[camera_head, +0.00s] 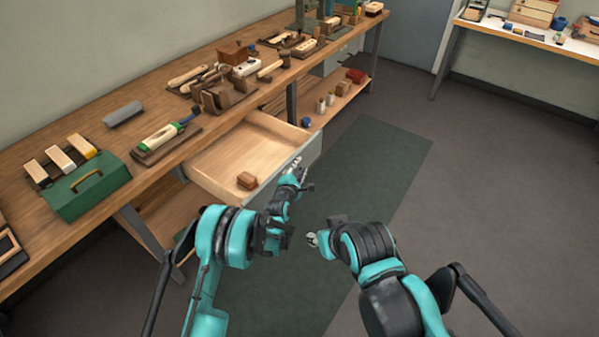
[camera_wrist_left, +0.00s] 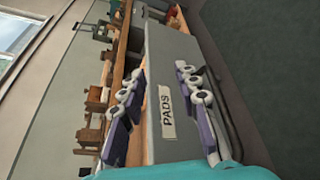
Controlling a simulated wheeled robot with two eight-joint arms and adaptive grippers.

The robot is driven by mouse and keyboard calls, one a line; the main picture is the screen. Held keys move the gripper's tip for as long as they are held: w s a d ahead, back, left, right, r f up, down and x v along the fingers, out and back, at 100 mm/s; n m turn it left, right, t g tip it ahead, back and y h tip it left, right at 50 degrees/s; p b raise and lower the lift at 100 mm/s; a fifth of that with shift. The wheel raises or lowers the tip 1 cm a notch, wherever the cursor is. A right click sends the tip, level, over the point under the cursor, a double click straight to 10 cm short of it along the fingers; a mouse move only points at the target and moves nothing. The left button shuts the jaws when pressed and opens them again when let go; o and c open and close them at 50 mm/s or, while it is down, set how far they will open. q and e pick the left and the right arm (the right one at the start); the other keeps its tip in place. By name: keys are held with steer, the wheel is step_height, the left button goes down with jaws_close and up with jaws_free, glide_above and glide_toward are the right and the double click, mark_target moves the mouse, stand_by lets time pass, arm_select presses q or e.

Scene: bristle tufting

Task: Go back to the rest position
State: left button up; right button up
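My left gripper (camera_head: 299,173) is at the front of an open wooden drawer (camera_head: 215,160) with a grey front. In the left wrist view its two fingers (camera_wrist_left: 165,90) stand apart, with the drawer front (camera_wrist_left: 165,55) and its "PADS" label (camera_wrist_left: 167,112) showing between them. Nothing is seen held; whether the fingers touch the drawer is unclear. A brown block (camera_head: 247,180) lies in the drawer near its front. My right gripper (camera_head: 312,240) is low in the middle of the head view, away from the bench; its fingers are mostly hidden behind its wrist.
The workbench (camera_head: 75,215) carries a green box (camera_head: 88,192), a grey roll (camera_head: 123,114), brushes and wooden tools. The drawer juts out over the green mat (camera_head: 375,165). Small items stand on the lower shelf (camera_head: 345,100). The floor (camera_head: 500,200) at right is clear.

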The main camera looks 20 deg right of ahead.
stand_by(0.3)
arm_select(q)
steer(key=s+a+r+m+g+y, duration=0.15)
steer(key=s+a+r+m, duration=0.25)
steer(key=a+r, duration=0.65)
steer(key=s+a+r+m+g+y, duration=0.1)
steer(key=s+a+r+m+y, duration=0.25)
steer(key=a+r, duration=0.7)
steer(key=s+a+f+m+g+y, duration=0.1)
steer(key=s+a+m, duration=0.2)
steer(key=s+a, duration=0.3)
steer(key=s+a+m+g+y, duration=0.1)
steer(key=s+a+m, duration=0.3)
steer(key=s, duration=1.1)
steer(key=s+a+f+m+g+y, duration=0.1)
steer(key=s+a+m, duration=0.2)
steer(key=s+a, duration=0.7)
steer(key=shift+s+a+f, duration=0.15)
steer(key=shift+s+f, duration=0.1)
steer(key=shift+f, duration=0.05)
